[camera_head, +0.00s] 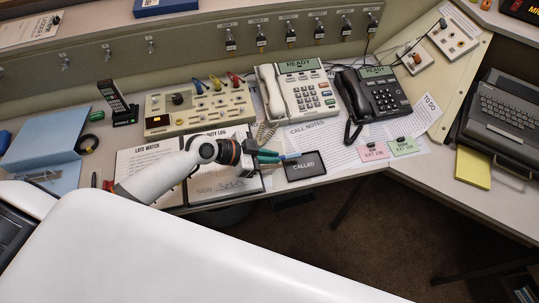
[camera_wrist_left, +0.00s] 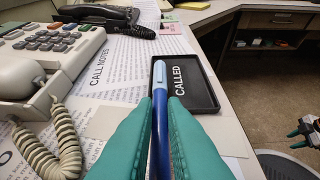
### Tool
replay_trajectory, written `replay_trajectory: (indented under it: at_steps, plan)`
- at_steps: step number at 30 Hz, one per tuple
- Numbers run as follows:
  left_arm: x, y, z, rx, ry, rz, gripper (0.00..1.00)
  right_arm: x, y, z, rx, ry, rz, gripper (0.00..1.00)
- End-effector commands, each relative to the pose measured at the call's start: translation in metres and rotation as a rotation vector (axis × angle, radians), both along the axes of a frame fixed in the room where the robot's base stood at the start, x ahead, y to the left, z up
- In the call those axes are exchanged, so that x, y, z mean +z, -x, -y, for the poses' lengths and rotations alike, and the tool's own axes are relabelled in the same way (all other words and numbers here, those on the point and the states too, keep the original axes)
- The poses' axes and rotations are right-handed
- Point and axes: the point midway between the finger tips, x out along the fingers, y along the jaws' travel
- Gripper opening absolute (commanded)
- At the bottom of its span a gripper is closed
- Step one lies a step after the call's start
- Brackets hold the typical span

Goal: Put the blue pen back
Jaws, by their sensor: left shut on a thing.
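My left gripper (camera_head: 268,156) has teal fingers and is shut on the blue pen (camera_head: 291,156). In the left wrist view the pen (camera_wrist_left: 159,115) stands out between the fingers, with its light blue end pointing away. That end overlaps the left edge of the black tray marked CALLED (camera_wrist_left: 196,88); whether they touch, I cannot tell. The tray (camera_head: 304,166) lies just right of the gripper in the head view. What seems to be my right gripper (camera_wrist_left: 296,139) shows small at the right edge of the left wrist view, its teal fingertips apart, away from the desk.
A white phone (camera_head: 298,92) with a coiled cord and a black phone (camera_head: 374,98) stand behind the tray. Call notes sheets (camera_head: 325,137) lie under and around it. A clipboard log (camera_head: 205,187) lies beneath my left arm. Pink (camera_head: 372,151) and green (camera_head: 404,146) cards lie right of the tray.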

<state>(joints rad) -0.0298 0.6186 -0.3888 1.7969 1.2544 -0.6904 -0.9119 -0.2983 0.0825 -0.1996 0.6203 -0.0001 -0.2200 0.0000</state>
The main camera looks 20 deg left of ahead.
Motion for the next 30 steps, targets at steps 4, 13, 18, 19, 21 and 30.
replay_trajectory:
  at_steps: [4, 13, 18, 19, 21, 30]
  plan:
    - [-0.005, 0.000, 0.000, -0.001, 0.000, 0.001, 0.00, -0.006, 0.001, -0.006, -0.002, -0.008, -0.002, 0.36]
    - [-0.003, 0.000, 0.000, 0.000, 0.000, 0.000, 0.33, -0.004, 0.002, -0.007, -0.003, -0.009, -0.002, 0.36]
    - [0.001, 0.000, 0.000, 0.000, 0.000, 0.000, 0.33, 0.000, 0.002, -0.005, -0.001, -0.006, -0.002, 0.36]
    - [0.003, 0.000, 0.000, 0.000, 0.000, 0.000, 0.33, 0.002, 0.002, -0.004, -0.002, -0.005, -0.002, 0.36]
    - [0.003, 0.004, -0.006, 0.001, -0.004, 0.001, 0.33, -0.001, 0.002, -0.003, -0.001, -0.004, -0.003, 0.36]
    - [0.034, 0.036, -0.050, -0.002, -0.006, -0.002, 0.33, -0.012, 0.002, 0.001, 0.000, 0.001, -0.003, 0.36]
